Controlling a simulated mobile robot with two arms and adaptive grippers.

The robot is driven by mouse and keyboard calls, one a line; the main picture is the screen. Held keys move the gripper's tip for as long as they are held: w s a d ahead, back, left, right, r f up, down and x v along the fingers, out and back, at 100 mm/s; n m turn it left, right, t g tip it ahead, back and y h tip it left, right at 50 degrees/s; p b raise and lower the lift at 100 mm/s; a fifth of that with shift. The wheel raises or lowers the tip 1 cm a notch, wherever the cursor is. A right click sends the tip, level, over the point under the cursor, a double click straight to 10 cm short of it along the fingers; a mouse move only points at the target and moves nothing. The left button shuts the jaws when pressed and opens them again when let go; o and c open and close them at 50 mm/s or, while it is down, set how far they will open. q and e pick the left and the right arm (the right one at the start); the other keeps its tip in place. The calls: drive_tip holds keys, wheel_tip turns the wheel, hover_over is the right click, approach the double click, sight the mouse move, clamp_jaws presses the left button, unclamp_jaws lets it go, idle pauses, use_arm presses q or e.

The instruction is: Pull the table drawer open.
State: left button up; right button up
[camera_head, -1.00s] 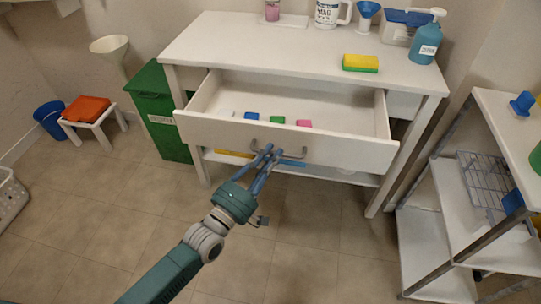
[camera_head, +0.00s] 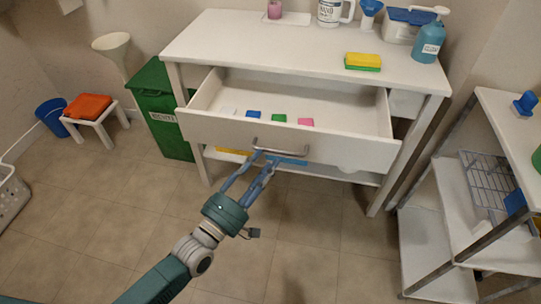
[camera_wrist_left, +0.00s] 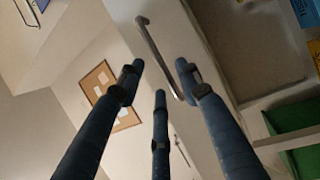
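The white table drawer (camera_head: 345,149) stands pulled out of the white table (camera_head: 290,45), and its inside shows. A blue, a green and a pink item lie in it. Its grey bar handle (camera_head: 282,152) is on the middle of the drawer front. My left gripper (camera_head: 262,168) is just in front of and below the handle, with its blue fingers spread and nothing held. In the left wrist view the handle (camera_wrist_left: 156,52) lies beyond the spread fingertips (camera_wrist_left: 160,80), apparently free of them. My right gripper is in neither view.
On the tabletop are a yellow-green sponge (camera_head: 362,62), a blue bottle (camera_head: 428,42) and a white mug (camera_head: 330,12). A green bin (camera_head: 160,110) stands left of the table. A shelf rack (camera_head: 450,210) stands at the right. The floor (camera_head: 110,200) in front is mostly clear.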

use_arm(q)
drive_tip(key=v, duration=0.8)
